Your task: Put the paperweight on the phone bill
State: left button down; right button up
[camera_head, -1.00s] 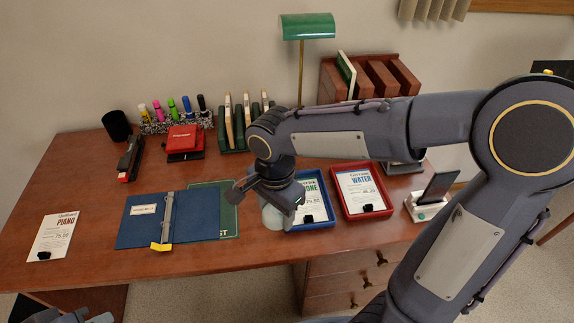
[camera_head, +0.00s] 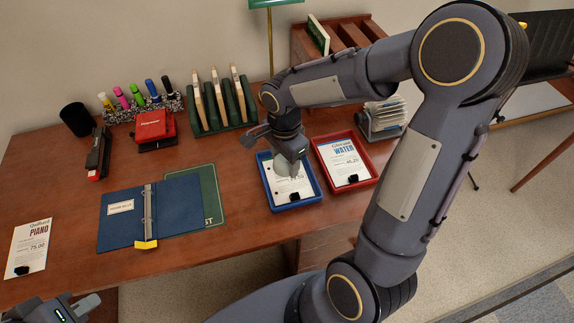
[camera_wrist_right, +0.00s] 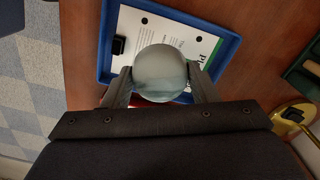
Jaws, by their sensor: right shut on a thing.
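The paperweight (camera_wrist_right: 160,73) is a pale, greyish-green glass ball. In the right wrist view it sits between the fingers of my right gripper (camera_wrist_right: 160,84), which is shut on it. In the head view the paperweight (camera_head: 287,164) hangs under my right gripper (camera_head: 289,160), over the blue tray (camera_head: 273,203). The phone bill (camera_head: 284,188) lies in that tray with a small black clip at its lower edge; the paperweight and gripper hide part of its heading. It also shows in the wrist view (camera_wrist_right: 140,28). My left gripper (camera_head: 72,309) is at the lower left, partly cut off.
A red tray (camera_head: 375,175) with the water bill stands right of the blue tray. A blue binder (camera_head: 122,230) on a green folder lies to the left, with the piano bill (camera_head: 28,248) farther left. Organizers and a green-shaded lamp (camera_head: 270,45) stand behind.

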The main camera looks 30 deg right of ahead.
aim_at(287, 167)
jog(key=shift+w+d+f, duration=0.25)
jog(key=shift+d+f, duration=0.15)
jog(key=shift+f, duration=0.15)
jog(key=shift+w+d+f, duration=0.1)
jog(key=shift+f, duration=1.6)
jog(key=shift+f, duration=0.1)
jog(key=shift+f+b, duration=0.15)
jog(key=shift+b, duration=0.3)
jog(key=o, duration=1.2)
jog(key=shift+c, duration=0.2)
